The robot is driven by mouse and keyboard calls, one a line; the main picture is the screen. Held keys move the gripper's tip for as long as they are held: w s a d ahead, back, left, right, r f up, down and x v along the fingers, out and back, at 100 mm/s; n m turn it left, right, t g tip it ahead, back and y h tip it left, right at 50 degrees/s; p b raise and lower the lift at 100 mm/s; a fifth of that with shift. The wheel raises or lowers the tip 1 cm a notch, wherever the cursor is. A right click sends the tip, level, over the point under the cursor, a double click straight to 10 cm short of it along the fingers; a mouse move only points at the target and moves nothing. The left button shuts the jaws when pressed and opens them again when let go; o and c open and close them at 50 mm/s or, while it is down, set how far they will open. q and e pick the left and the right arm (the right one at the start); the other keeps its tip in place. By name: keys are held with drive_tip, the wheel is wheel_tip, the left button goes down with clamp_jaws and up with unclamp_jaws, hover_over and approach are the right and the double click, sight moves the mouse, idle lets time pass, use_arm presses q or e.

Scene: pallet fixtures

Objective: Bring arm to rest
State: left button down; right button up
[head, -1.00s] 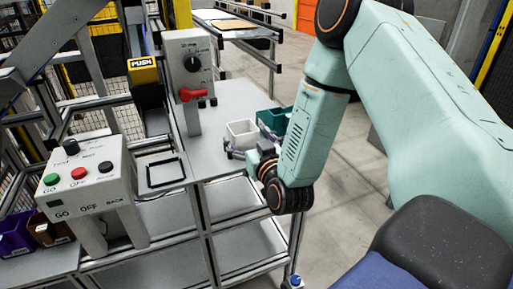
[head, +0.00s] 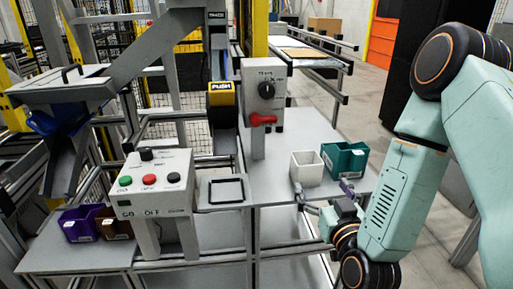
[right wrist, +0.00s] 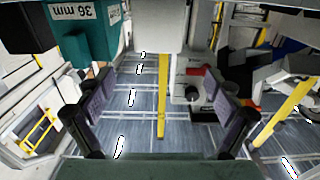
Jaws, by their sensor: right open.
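My right arm (head: 400,190) comes in from the right, bent down to the table's right edge. My right gripper (head: 323,193) is open, its fingers just in front of and below the white bin (head: 308,168). In the right wrist view, the two fingers (right wrist: 166,112) stand wide apart with nothing between them. The white bin (right wrist: 158,24) and the teal bin (right wrist: 88,38), labelled "36 mm", lie beyond the fingers at the top there. My left gripper is not in view.
The teal bin (head: 345,160) stands beside the white bin on the grey table (head: 285,205). A post with a red lever (head: 262,119), a button box (head: 160,185), a black square frame (head: 226,190), and purple and brown bins (head: 85,222) are to the left. Floor is open behind right.

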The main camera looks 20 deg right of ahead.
sight(307, 152)
drive_tip(key=x, duration=1.2)
drive_tip(key=shift+b, duration=0.4)
wheel_tip(307, 152, up, 2)
drive_tip(key=shift+w+r+p, duration=0.2)
drive_tip(key=shift+p, duration=0.15)
drive_tip(key=shift+s+r, duration=0.15)
drive_tip(key=shift+r, duration=0.6)
drive_tip(key=shift+f, duration=0.1)
